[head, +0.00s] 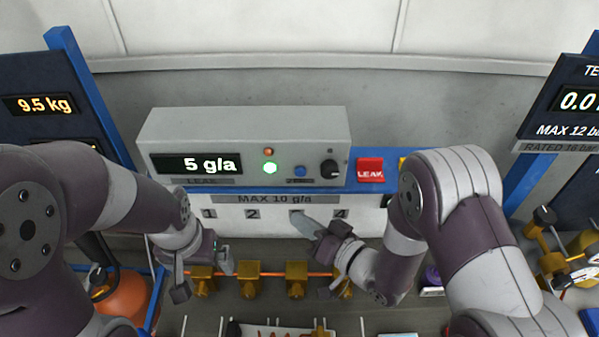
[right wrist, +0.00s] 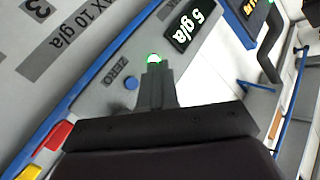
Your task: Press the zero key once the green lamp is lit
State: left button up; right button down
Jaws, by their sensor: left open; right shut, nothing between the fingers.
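The grey instrument box (head: 245,126) stands at the middle in the head view, its display (head: 195,164) reading "5 g/a". The green lamp (head: 269,167) glows brightly and also shows lit in the right wrist view (right wrist: 153,58). The zero key (head: 299,171) is a round blue button right of the lamp; in the right wrist view the blue key (right wrist: 131,83) lies beside my fingers, near the label ZERO. My right gripper (head: 302,222) is shut and empty, below the box in the head view and apart from the key. My left gripper (head: 205,275) is open and empty, lower left.
An unlit orange-brown lamp (head: 268,151) is above the green one. Several brass fittings (head: 249,280) line a pipe below. Display panels stand at both sides.

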aim_at(300, 172)
pick_arm(q)
jog(key=shift+w+d+f+b, duration=0.1)
jog(key=shift+w+f+b, duration=0.15)
jog(key=shift+f+b, duration=0.45)
pick_arm(e)
jog(key=w, duration=0.9)
jog(key=shift+w+d+f, duration=0.15)
jog(key=shift+w, duration=0.05)
pick_arm(q)
jog(key=shift+w, duration=0.1)
pick_arm(e)
jog(key=shift+w, duration=0.2)
dwell(1.0)
pick_arm(q)
jog(key=shift+f, duration=0.1)
pick_arm(e)
jog(key=shift+w, duration=0.25)
